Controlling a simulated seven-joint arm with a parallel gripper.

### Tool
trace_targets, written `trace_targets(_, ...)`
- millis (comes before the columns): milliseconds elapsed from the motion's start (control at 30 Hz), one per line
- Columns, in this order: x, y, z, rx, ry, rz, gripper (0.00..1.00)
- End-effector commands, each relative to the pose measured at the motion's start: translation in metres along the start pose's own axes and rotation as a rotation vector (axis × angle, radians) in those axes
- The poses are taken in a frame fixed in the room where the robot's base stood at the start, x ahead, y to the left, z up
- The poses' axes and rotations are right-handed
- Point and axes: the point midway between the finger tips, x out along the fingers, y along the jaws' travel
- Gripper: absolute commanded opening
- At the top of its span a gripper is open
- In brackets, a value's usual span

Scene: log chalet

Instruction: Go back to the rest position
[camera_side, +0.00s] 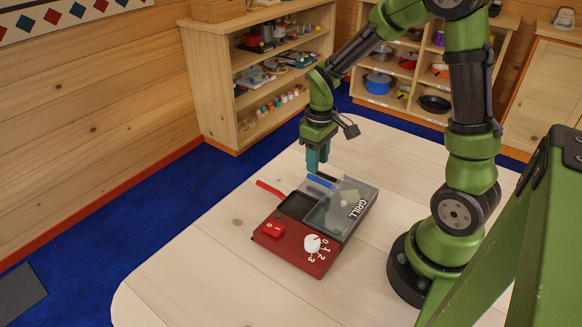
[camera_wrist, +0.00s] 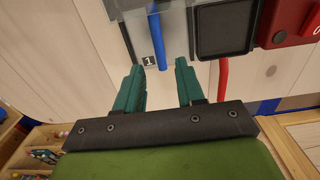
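My gripper (camera_side: 314,157) points down just behind the far edge of the red toy grill (camera_side: 281,245), above the pale table. In the wrist view my gripper (camera_wrist: 163,66) shows two green fingers standing apart with nothing between them. The grill has a clear lid (camera_side: 337,209) marked GRILL with a blue handle (camera_side: 321,181). The handle also shows in the wrist view (camera_wrist: 157,40), just ahead of the fingertips. I cannot tell whether a finger touches the handle.
The grill also has a red handle (camera_side: 270,188), a white dial (camera_side: 312,243) and a red switch (camera_side: 273,229). The table (camera_side: 220,275) is bare around it. Shelves (camera_side: 217,85) with toys stand behind left; another shelf (camera_side: 430,75) with pots stands behind right.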

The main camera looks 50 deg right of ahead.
Motion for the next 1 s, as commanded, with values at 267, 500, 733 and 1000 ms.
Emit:
trace_targets(267, -0.020, -0.020, 0.015, 0.202, 0.041, -0.039, 0.38)
trace_targets(500, -0.086, -0.062, 0.039, 0.361, 0.238, -0.120, 0.38)
trace_targets(733, -0.140, -0.100, 0.072, 0.409, 0.445, -0.230, 0.38)
trace_targets(1000, -0.170, -0.115, 0.090, 0.357, 0.583, -0.282, 0.38)
